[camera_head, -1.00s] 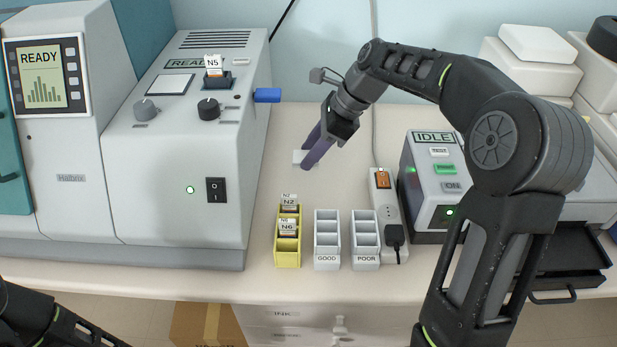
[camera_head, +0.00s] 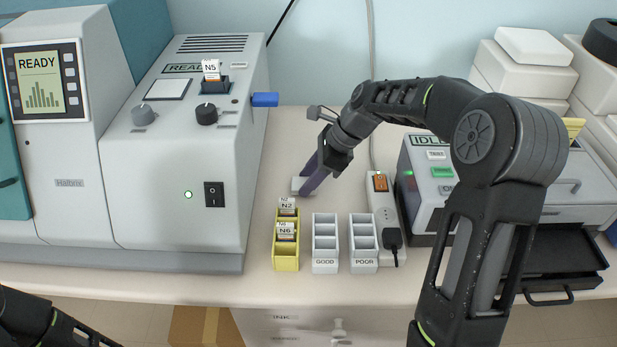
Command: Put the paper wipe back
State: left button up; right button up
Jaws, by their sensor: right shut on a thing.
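The paper wipe (camera_head: 297,184) is a small white piece at the tips of my right gripper (camera_head: 309,184). The gripper's purple fingers point down and left, shut on the wipe, and partly hide it. The wipe is low over the bench or touching it; I cannot tell which. It is behind the yellow slide rack and right of the large grey machine. Of my left arm, only dark links show at the bottom left; its gripper is out of view.
The yellow rack (camera_head: 286,262) holds labelled slides. The GOOD rack (camera_head: 325,252) and POOR rack (camera_head: 364,255) stand beside it. A power strip (camera_head: 383,210) and the IDLE machine (camera_head: 420,185) are to the right. The grey READY machine (camera_head: 195,150) stands left. Bench (camera_head: 350,185) between is mostly bare.

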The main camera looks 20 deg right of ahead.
jog(key=shift+f, duration=0.15)
jog(key=o, duration=1.3)
jog(key=v, duration=1.2)
jog(key=shift+r, duration=0.2)
